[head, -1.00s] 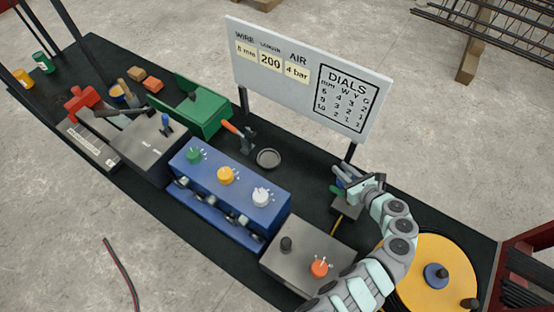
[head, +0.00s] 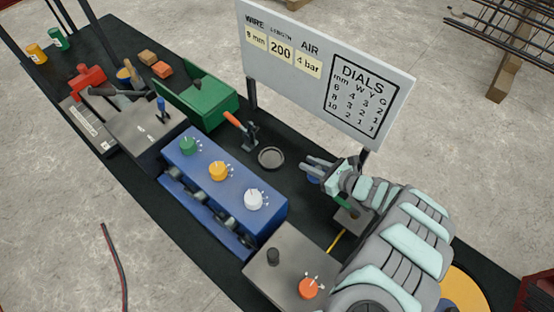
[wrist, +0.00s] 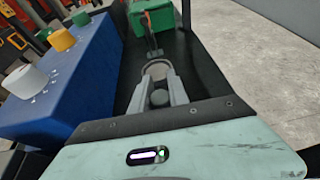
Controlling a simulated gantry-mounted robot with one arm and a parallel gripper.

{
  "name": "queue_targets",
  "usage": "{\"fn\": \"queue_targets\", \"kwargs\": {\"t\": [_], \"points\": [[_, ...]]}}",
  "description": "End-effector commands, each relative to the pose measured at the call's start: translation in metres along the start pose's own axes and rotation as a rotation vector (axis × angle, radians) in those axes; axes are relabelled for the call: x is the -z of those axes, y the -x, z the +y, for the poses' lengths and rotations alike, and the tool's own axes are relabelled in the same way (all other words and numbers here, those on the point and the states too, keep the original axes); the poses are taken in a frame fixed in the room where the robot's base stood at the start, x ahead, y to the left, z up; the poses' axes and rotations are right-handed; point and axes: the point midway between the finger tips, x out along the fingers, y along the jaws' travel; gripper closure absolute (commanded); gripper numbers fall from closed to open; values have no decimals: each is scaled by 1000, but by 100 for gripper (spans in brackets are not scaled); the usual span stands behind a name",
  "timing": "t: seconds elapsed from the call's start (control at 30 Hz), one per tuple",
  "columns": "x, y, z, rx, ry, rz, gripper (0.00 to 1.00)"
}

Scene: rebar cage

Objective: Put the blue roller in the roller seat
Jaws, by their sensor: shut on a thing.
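My gripper (head: 310,164) reaches left over the bench and is shut on the blue roller (head: 314,180), of which a small blue part shows below the fingers. In the wrist view a dark round piece (wrist: 159,98) shows between the fingers; its colour is hard to tell there. The blue roller housing (head: 225,187) is left of the gripper, with a green, a yellow and a white dial on top and several grey rollers (head: 200,197) along its front. I cannot clearly make out the roller seat. The gripper is apart from the housing.
A round grey dish (head: 271,157) lies just left of my fingertips. An orange-handled tool (head: 240,130) stands behind it, near the green box (head: 200,103). The sign board (head: 325,70) rises behind the bench. A grey box with an orange knob (head: 308,288) is in front.

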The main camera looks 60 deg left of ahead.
Motion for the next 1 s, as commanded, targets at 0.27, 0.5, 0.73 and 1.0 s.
{"fn": "queue_targets", "kwargs": {"t": [0.27, 0.5, 0.73, 1.0], "points": [[-6, -10, 21, -28, 10, -1, 100], [-27, -57, 24, -30, 14, 1, 100], [-49, -115, 26, -30, 14, -2, 100], [-72, -172, 27, -29, 14, -3, 100]]}}
